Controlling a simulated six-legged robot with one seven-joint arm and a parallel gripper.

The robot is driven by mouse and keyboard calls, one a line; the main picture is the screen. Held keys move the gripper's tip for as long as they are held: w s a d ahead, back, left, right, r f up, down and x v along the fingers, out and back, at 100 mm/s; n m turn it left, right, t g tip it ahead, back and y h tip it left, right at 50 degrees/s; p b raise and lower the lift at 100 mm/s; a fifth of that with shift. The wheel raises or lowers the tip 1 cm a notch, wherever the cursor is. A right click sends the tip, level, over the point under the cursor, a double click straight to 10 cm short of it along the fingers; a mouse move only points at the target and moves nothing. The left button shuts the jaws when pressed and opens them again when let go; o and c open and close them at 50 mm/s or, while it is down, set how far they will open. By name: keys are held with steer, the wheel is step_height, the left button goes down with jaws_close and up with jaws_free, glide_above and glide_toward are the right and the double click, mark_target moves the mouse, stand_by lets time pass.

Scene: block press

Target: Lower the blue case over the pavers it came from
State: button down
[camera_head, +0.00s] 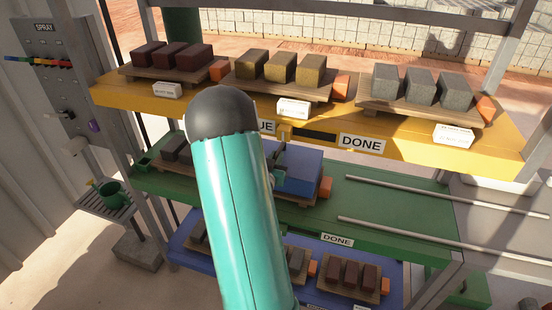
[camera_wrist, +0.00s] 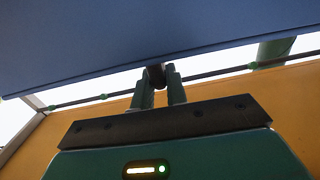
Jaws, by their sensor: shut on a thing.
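The blue case (camera_head: 302,168) is at the middle green shelf, above a wooden board with an orange end block (camera_head: 325,187). It hides any pavers under it, and I cannot tell whether it touches the board. In the wrist view the case (camera_wrist: 130,35) fills the top as a broad blue face. My gripper (camera_wrist: 159,86) is shut on a small dark grip at the edge of the case. In the head view my teal arm covers the left part of the case, and only a bit of my gripper (camera_head: 278,178) shows beside it.
The yellow shelf (camera_head: 415,147) overhangs the green shelf (camera_head: 390,205) and carries boards of red, tan and grey pavers. Dark pavers (camera_head: 175,148) stand left on the green shelf. Two metal rails (camera_head: 440,193) cross its clear right side. More boards stand on the blue shelf (camera_head: 187,230) below.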

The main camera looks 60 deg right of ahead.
steer(key=shift+f, duration=0.2)
stand_by(0.3)
steer(key=c, duration=1.3)
jaws_free()
steer(key=a, duration=0.4)
steer(key=s+a, duration=0.1)
steer(key=a, duration=0.4)
steer(key=s+a, duration=0.1)
steer(key=a, duration=0.3)
steer(key=shift+s+a, duration=0.15)
steer(key=shift+a, duration=0.15)
